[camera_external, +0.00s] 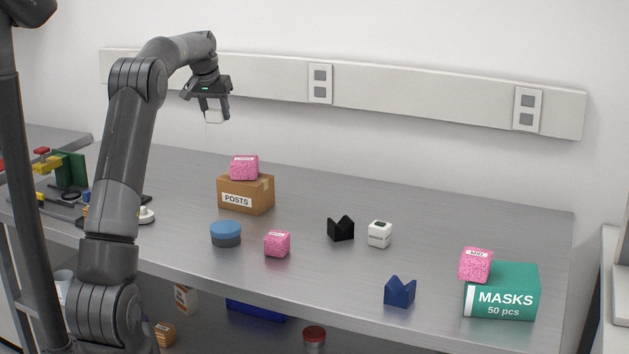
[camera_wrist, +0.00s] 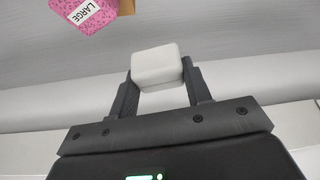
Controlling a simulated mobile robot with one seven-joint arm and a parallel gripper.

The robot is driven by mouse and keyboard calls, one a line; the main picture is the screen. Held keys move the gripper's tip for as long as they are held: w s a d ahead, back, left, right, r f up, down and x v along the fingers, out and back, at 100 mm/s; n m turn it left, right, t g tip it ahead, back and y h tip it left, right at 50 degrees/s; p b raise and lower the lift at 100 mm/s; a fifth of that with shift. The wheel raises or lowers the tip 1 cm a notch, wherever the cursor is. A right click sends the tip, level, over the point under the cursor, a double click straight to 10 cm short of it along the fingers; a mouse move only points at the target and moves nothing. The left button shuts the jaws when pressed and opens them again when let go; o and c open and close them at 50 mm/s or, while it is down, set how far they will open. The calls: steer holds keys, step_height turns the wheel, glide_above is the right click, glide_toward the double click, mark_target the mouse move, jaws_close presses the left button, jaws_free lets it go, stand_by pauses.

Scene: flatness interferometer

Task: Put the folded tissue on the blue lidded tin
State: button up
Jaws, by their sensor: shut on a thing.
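My gripper (camera_external: 213,112) is shut on a small white block-like thing, which I take to be the folded tissue (camera_external: 213,116). It is held high above the bench, left of the middle in the external view. In the wrist view the white tissue (camera_wrist: 157,68) sits between the two fingertips of my gripper (camera_wrist: 160,85). The blue lidded tin (camera_external: 226,233), with a blue lid and dark grey body, stands on the bench below. Its top looks bare. It is not visible in the wrist view.
A cardboard POSTS box (camera_external: 246,195) carries a pink box (camera_external: 244,167) behind the tin. Another pink box (camera_external: 277,244) stands right of the tin. A black notched block (camera_external: 341,229), white cube (camera_external: 380,234), blue notched block (camera_external: 399,291) and green MASKS box (camera_external: 505,292) stand farther right.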

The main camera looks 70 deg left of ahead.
steer(key=w+d+r, duration=0.1)
steer(key=w+d, duration=0.1)
steer(key=d, duration=0.8)
steer(key=w+d+r, duration=0.1)
steer(key=d, duration=1)
steer(key=s+d+f+m, duration=0.1)
steer(key=s+d+f, duration=0.1)
steer(key=d, duration=0.6)
steer(key=s+d+f+m, duration=0.1)
steer(key=s+d+f, duration=0.1)
steer(key=d, duration=0.7)
glide_above(229, 224)
steer(key=s+d, duration=0.1)
steer(key=shift+t, duration=0.3)
steer(key=f, duration=1.1)
steer(key=shift+d+f, duration=0.2)
steer(key=shift+a+f, duration=0.15)
steer(key=shift+a, duration=0.05)
steer(key=shift+s+a+f, duration=0.1)
steer(key=shift+f, duration=1.95)
